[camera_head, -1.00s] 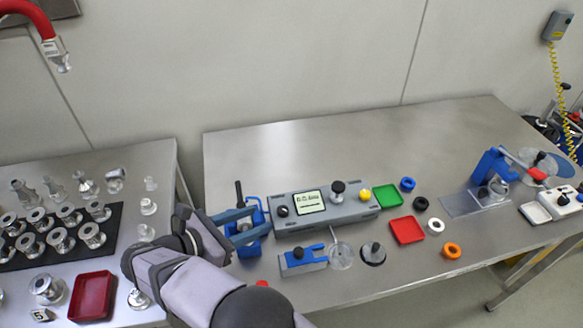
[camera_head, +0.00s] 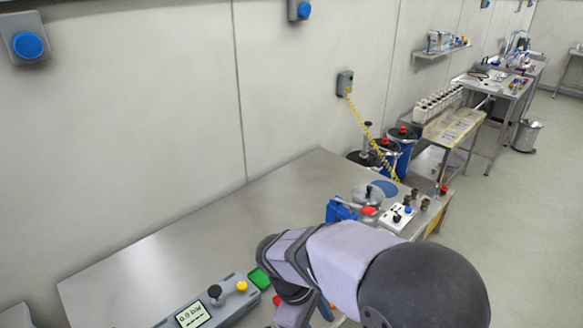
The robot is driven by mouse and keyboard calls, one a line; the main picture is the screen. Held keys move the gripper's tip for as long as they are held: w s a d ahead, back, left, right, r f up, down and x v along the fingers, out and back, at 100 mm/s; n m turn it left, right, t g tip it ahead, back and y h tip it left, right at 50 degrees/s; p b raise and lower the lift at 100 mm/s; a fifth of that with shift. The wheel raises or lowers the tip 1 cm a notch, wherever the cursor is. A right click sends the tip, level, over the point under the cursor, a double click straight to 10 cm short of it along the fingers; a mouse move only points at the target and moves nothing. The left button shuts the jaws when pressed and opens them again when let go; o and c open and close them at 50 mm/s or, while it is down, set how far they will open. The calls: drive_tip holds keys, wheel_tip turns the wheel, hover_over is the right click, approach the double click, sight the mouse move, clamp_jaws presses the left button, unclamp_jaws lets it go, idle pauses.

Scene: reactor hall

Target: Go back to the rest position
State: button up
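My arm reaches in from the lower right, with its dark round joint and lilac links across the bench. Its wrist bends down toward the bottom edge of the picture. My gripper's fingers are not visible, so I cannot see whether they hold anything.
The steel bench (camera_head: 150,265) has a wide bare area at its back. A grey gauge box (camera_head: 207,304) with a display and a green tray (camera_head: 259,278) lie near my arm. A blue clamp (camera_head: 341,211) and a white switch box (camera_head: 396,218) stand at the bench's far end.

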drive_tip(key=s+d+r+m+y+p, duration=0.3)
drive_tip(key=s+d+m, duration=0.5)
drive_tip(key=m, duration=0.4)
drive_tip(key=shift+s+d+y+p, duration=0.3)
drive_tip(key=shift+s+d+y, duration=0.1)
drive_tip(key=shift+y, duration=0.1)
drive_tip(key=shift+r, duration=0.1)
